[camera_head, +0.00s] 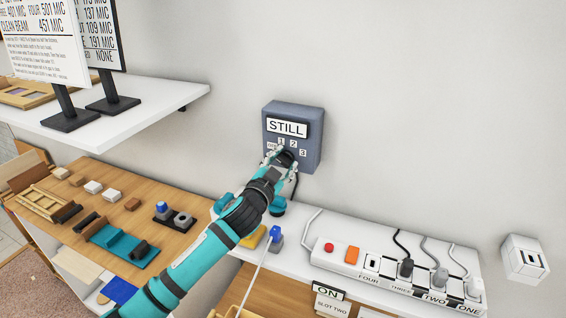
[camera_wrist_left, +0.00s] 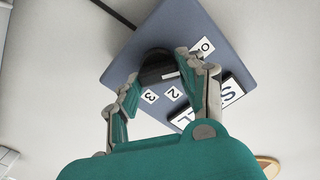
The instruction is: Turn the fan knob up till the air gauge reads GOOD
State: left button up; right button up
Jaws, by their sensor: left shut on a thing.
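The blue-grey fan box (camera_head: 316,138) is on the wall. Its display plate (camera_head: 287,128) reads STILL, and labels including 1, 2 and 3 surround the knob. The dark round knob (camera_wrist_left: 156,64) shows between my fingers in the left wrist view, with a pale mark on it. My left gripper (camera_head: 281,156) is shut on the knob, one finger on each side. The gripper covers much of the knob and part of the OFF label in the head view. No display reading GOOD is in view. My right gripper is not in view.
A white shelf (camera_head: 345,228) below the box carries a power strip (camera_head: 350,268) with several plugs and cords. A wooden bench (camera_head: 130,185) with small blocks lies at the left. A wall shelf (camera_head: 165,95) with signs is at upper left.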

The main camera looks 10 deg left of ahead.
pick_arm(q)
jog(key=shift+m, duration=0.3)
jog(key=m+p, duration=0.1)
jog(key=m, duration=0.2)
jog(key=shift+d, duration=0.1)
jog(key=shift+f+m+p, duration=0.15)
jog(key=shift+m+p, duration=0.3)
jog(key=shift+m, duration=1.65)
jog(key=o, duration=1.2)
jog(key=shift+d, duration=0.1)
jog(key=shift+c, duration=0.2)
jog(key=s+a, duration=0.2)
jog(key=s, duration=1)
jog(key=shift+a, duration=0.2)
